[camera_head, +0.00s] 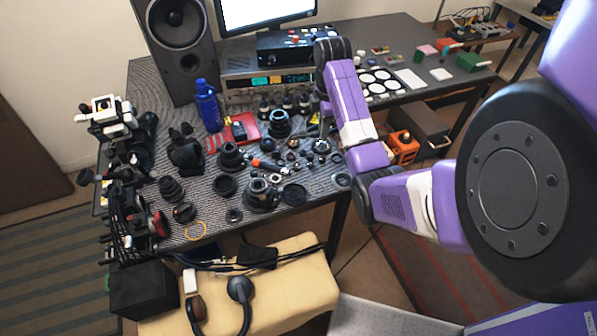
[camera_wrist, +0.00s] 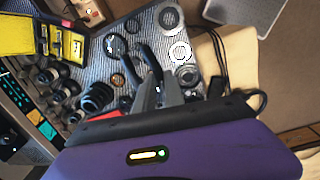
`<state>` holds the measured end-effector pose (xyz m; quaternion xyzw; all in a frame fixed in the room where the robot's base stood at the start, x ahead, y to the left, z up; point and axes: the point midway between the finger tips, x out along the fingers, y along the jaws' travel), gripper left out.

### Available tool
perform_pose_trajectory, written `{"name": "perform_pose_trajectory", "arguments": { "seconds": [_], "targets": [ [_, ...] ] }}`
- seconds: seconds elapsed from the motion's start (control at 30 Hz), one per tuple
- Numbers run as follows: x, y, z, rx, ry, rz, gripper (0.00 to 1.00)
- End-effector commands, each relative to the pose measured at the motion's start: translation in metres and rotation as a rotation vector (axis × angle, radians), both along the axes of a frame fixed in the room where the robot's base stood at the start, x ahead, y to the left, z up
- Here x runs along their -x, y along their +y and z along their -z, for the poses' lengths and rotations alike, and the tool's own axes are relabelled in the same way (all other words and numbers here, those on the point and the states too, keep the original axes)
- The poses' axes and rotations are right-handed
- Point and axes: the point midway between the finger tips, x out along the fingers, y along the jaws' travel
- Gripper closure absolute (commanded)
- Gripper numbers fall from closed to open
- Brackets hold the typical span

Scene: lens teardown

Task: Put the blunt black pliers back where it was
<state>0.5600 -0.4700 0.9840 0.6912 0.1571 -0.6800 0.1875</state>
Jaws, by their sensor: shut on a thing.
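My gripper (camera_wrist: 158,82) shows in the wrist view, its grey fingers close together. It is shut on the black pliers (camera_wrist: 131,68), whose two dark, spread arms reach out beyond the fingers over the grey-striped table (camera_wrist: 203,55). The part of the pliers between the fingers is hidden. I cannot tell from this view how high the pliers are above the table. In the head view my arm reaches over the back right of the table, and the pliers cannot be made out there.
The table is crowded with lens parts, with dark lens barrels (camera_head: 279,124) near the back. A blue bottle (camera_head: 208,106), a speaker (camera_head: 178,45) and an electronics unit (camera_head: 268,86) stand behind. An orange-handled tool (camera_head: 266,165) lies mid-table. A yellow-and-black case (camera_wrist: 62,42) is at the wrist view's upper left.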

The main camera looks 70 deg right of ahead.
Motion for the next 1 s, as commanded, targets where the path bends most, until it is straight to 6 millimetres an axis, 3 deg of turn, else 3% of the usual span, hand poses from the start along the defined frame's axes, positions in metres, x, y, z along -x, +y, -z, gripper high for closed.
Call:
{"name": "perform_pose_trajectory", "arguments": {
  "seconds": [0.47,0.8,1.0],
  "targets": [
    [0.001,0.000,0.069,-0.002,0.001,0.000,1.00],
    [0.002,0.000,0.142,-0.004,0.002,0.002,1.00],
    [0.001,0.000,0.161,-0.001,0.000,0.001,1.00]
  ]
}}
